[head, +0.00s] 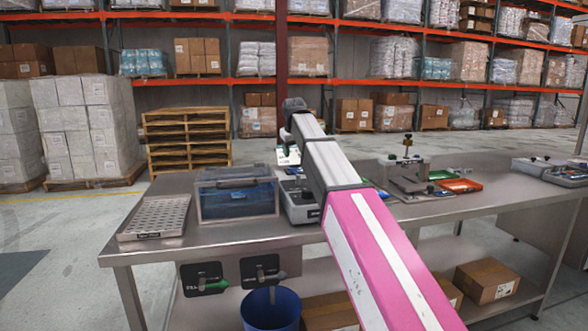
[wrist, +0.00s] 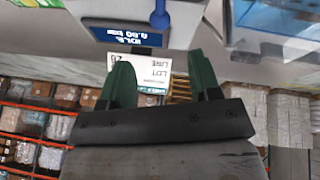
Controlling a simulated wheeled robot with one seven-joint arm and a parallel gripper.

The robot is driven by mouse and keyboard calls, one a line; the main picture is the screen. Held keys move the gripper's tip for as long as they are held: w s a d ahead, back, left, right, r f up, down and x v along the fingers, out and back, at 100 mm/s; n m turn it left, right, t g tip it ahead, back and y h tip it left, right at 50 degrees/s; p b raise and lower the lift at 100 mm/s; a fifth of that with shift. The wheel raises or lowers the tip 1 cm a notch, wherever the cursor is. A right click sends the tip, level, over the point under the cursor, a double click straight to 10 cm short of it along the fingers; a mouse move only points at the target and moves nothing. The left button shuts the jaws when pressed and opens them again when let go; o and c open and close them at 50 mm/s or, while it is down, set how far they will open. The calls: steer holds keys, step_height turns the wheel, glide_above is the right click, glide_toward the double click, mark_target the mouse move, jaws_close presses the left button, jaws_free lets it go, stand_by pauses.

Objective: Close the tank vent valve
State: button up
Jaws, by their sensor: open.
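Two valves are mounted on dark plates under the front edge of the steel table. The left valve (head: 205,284) has a green handle lying about level, pointing right, and its plate appears to read FILL. The right valve (head: 263,273) has a grey handle, also about level, with a plate too small to read. I cannot tell which one is the vent valve. A clear tank with blue liquid (head: 237,196) stands on the table above them. My gripper (wrist: 163,80) is open and empty, above the table and away from both valves; the arm mostly hides it in the head view.
A blue bucket (head: 270,310) stands below the right valve. A perforated rack (head: 155,217) sits left of the tank. A weigher display (wrist: 140,34) and a white label card (wrist: 148,72) are near my fingers. Boxes sit on the lower shelf.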

mark_target(294, 169)
steer(key=x, duration=1)
steer(key=shift+f, duration=0.1)
jaws_close()
